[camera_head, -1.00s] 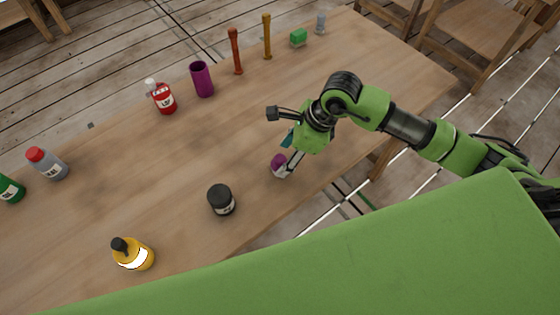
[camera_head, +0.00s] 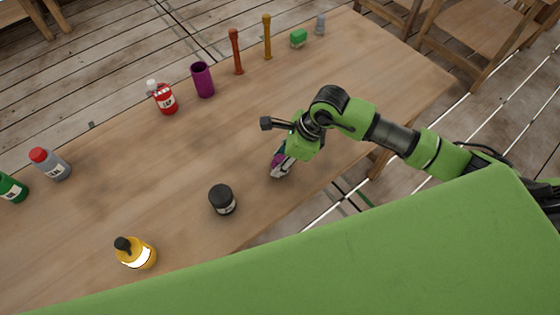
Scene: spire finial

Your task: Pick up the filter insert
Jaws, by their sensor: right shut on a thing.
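A small purple thing (camera_head: 277,159), which I take to be the filter insert, is at the right-hand front part of the table. It is mostly hidden by my right gripper (camera_head: 282,167). The right gripper comes down from above, and its pale fingers are shut on the purple thing, at or just above the table top. I cannot tell whether the thing still touches the wood. My left gripper is not in view.
On the wooden table (camera_head: 120,180), a black jar (camera_head: 222,199) stands left of the gripper and a yellow bottle (camera_head: 136,253) nearer the front. A purple cup (camera_head: 202,79), red bottle (camera_head: 165,98), orange-red post (camera_head: 236,52) and green block (camera_head: 298,38) line the far side.

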